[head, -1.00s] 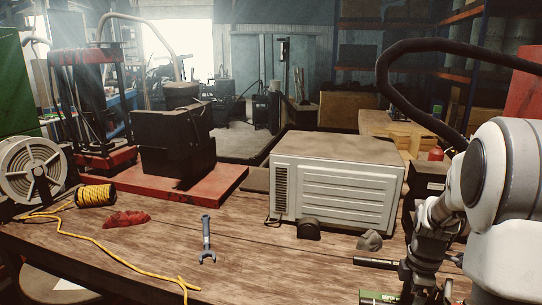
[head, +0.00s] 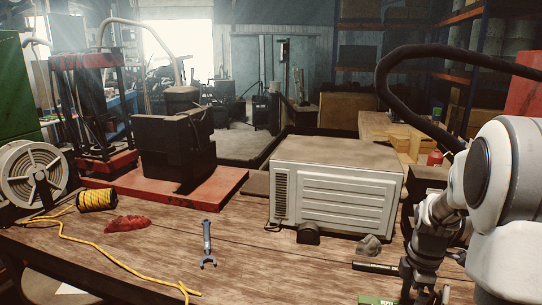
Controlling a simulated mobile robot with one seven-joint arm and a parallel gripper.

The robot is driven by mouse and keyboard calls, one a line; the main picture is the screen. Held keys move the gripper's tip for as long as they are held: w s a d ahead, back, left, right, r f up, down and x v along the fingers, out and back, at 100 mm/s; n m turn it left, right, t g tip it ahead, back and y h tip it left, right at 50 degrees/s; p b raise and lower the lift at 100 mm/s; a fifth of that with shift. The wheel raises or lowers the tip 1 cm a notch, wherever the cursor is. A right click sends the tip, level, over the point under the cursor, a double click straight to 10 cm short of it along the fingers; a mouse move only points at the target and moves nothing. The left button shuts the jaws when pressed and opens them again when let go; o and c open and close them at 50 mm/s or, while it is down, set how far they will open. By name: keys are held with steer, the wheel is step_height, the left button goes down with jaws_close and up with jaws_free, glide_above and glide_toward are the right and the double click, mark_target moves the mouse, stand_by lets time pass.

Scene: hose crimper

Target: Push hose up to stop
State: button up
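A short black tube (head: 376,267) lies on the wooden bench just left of my gripper. It may be the hose, but I cannot tell, and its right end runs behind or up to the gripper. My gripper (head: 420,294) points down at the lower right. Its fingertips are dark and partly cut off by the bottom edge, so whether it is open or holds anything is unclear. A thick black hose (head: 384,75) loops in the air at the upper right, behind my arm; its ends are hidden. No stop can be made out.
A pale metal box (head: 335,200) stands on the bench (head: 150,255) left of my arm. A grey lump (head: 369,245), a wrench (head: 207,243), a red rag (head: 127,224) and a yellow rope spool (head: 97,198) lie about. A green object (head: 376,300) sits at the bottom edge. The front middle is mostly clear.

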steer(key=shift+r+p, duration=2.15)
steer(key=shift+r, duration=1.05)
steer(key=shift+a+r, duration=0.1)
steer(key=s+a+r+m+t, duration=0.3)
steer(key=s+a+r+m, duration=0.4)
steer(key=a+r, duration=0.4)
steer(key=s+a+r+m+t, duration=0.2)
steer(key=s+a+r+m, duration=0.1)
steer(key=s+a+m, duration=0.3)
steer(key=s+m, duration=0.2)
steer(key=s, duration=0.2)
steer(key=shift+s+r+t, duration=0.25)
steer(key=shift+t, duration=0.05)
